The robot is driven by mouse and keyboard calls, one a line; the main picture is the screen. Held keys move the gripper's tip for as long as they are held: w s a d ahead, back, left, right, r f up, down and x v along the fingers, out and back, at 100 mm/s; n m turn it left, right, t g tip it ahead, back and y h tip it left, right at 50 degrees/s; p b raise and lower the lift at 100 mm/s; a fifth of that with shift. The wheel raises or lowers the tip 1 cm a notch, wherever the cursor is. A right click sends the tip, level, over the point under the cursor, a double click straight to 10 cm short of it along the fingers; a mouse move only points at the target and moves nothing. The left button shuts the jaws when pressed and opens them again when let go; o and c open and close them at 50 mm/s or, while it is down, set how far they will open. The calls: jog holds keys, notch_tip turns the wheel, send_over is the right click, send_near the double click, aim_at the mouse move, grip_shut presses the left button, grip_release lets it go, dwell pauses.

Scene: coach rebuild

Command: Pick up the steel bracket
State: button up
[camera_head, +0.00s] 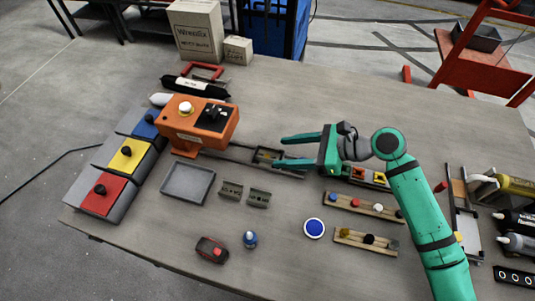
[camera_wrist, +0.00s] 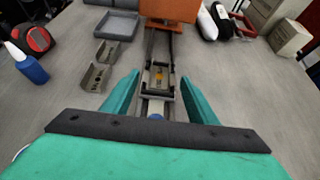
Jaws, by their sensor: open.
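Two small grey metal brackets lie on the table, a left one (camera_head: 231,190) and a right one (camera_head: 259,197). In the wrist view they show left of my gripper, one nearer (camera_wrist: 97,77) and one farther (camera_wrist: 107,50). I cannot tell which one the task means. My gripper (camera_head: 281,152) is open and empty, its fingers pointing left above the rail. In the wrist view its fingers (camera_wrist: 160,77) stand on either side of a carriage (camera_wrist: 158,76) on the rail. Both brackets are outside the fingers, and nothing covers them.
An orange machine (camera_head: 205,122) stands at the rail's left end. A grey tray (camera_head: 187,182) lies left of the brackets. A red-black tape measure (camera_head: 211,249) and a blue bottle (camera_head: 250,239) are in front. Wooden strips with knobs (camera_head: 362,207) lie right. The table between is bare.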

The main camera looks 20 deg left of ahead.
aim_at(273, 158)
jog(key=x, duration=0.5)
jog(key=c, duration=1.3)
jog(key=shift+o, duration=0.2)
jog(key=shift+d+r, duration=0.1)
jog(key=shift+r, duration=0.6)
jog(key=s+a+r, duration=0.4)
jog(key=s+r, duration=0.7)
jog(key=s, duration=0.2)
jog(key=shift+a+r, duration=0.35)
jog(key=shift+a, duration=0.05)
